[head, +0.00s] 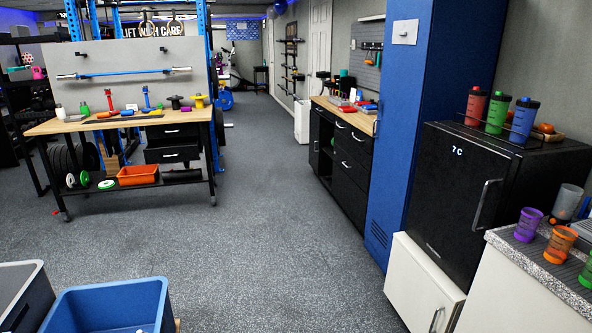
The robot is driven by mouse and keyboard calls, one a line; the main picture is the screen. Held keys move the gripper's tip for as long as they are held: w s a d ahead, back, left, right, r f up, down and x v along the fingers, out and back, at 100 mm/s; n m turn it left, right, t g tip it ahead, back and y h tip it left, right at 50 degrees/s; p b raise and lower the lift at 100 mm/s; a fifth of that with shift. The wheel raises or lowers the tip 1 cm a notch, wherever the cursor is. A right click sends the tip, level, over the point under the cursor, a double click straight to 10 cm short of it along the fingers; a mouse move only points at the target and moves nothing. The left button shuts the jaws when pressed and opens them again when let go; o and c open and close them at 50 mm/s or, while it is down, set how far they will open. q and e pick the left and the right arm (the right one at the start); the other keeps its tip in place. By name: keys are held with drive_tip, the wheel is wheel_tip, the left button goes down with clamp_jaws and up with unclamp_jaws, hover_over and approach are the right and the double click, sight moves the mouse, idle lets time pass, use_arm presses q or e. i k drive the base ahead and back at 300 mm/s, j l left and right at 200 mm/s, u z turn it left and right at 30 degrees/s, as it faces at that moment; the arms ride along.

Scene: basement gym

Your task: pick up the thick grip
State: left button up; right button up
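No item can be told for certain as the thick grip from this distance. Small coloured pieces lie on the wooden workbench (60,126) at the left, some way off. Neither of my grippers is in view.
An open blue bin (105,300) and a grey box (22,290) stand close at the lower left. A tall blue locker (408,130), black fridge (480,190) and speckled counter (535,262) line the right. The grey floor (270,210) between is clear.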

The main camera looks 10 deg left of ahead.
sight(105, 115)
drive_tip(key=i+u, duration=0.1)
drive_tip(key=i, duration=0.45)
drive_tip(key=i+l+u, duration=0.1)
drive_tip(key=i, duration=0.4)
drive_tip(key=i+l+u, duration=0.1)
drive_tip(key=i, duration=0.45)
drive_tip(key=i+l+u, duration=0.1)
drive_tip(key=i, duration=0.4)
drive_tip(key=i+u, duration=0.2)
drive_tip(key=i, duration=0.55)
drive_tip(key=i+u, duration=0.2)
drive_tip(key=i, duration=0.55)
drive_tip(key=i+l+u, duration=0.25)
drive_tip(key=i, duration=0.5)
drive_tip(key=i+j+u, duration=0.2)
drive_tip(key=i+u, duration=0.25)
drive_tip(key=i, duration=0.2)
drive_tip(key=i+u, duration=0.45)
drive_tip(key=i, duration=0.2)
drive_tip(key=i+j+z, duration=0.15)
drive_tip(key=i+j, duration=0.2)
drive_tip(key=i, duration=0.15)
drive_tip(key=i+j+z, duration=0.1)
drive_tip(key=i+j, duration=0.25)
drive_tip(key=i, duration=0.15)
